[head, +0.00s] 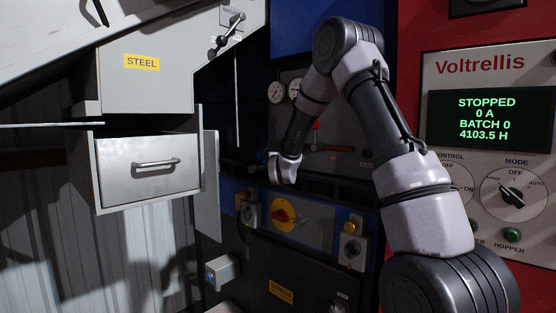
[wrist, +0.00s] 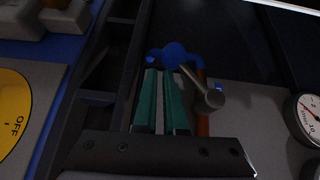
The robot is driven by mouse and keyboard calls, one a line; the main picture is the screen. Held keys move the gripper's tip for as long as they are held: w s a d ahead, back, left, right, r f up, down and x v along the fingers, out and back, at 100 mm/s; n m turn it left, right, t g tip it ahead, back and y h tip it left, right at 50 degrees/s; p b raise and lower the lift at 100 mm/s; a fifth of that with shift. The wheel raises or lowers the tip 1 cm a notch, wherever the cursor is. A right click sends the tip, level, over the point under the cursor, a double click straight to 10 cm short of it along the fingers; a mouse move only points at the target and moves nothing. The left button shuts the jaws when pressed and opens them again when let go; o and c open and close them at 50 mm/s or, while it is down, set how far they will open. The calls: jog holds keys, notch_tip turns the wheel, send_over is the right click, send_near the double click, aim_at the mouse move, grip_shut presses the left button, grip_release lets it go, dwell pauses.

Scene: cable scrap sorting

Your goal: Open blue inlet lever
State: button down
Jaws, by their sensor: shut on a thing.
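The blue inlet lever (wrist: 174,52) shows in the wrist view just beyond my fingertips, with a rounded blue knob and a smaller blue part to its left. My gripper (wrist: 161,72) has two teal fingers close together, shut on the lever at their tips. The exact contact is dark and partly hidden by the fingers. A grey metal stem with a round end (wrist: 208,98) is beside the lever, in front of a copper-coloured pipe (wrist: 202,122). In the head view my arm reaches into the dark recess, and the fingers and lever are too small and dark to make out.
A yellow rotary switch (wrist: 12,105) marked OFF is at the left of the wrist view and a white gauge (wrist: 306,118) at the right. In the head view, a STEEL drawer (head: 145,170) stands left and the red Voltrellis panel (head: 480,100) right.

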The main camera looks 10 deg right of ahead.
aim_at(261, 153)
jog(key=w+m+t, duration=0.1)
jog(key=w+a+r+t, duration=0.1)
jog(key=shift+a+m+t, duration=0.2)
jog(key=shift+m+t, duration=0.1)
jog(key=shift+m, duration=0.1)
jog(key=shift+w+a+r, duration=0.45)
jog(key=shift+w+r, duration=0.1)
jog(key=shift+r, duration=0.05)
jog(key=shift+w+a+r, duration=0.1)
jog(key=shift+r, duration=0.05)
dwell(0.3)
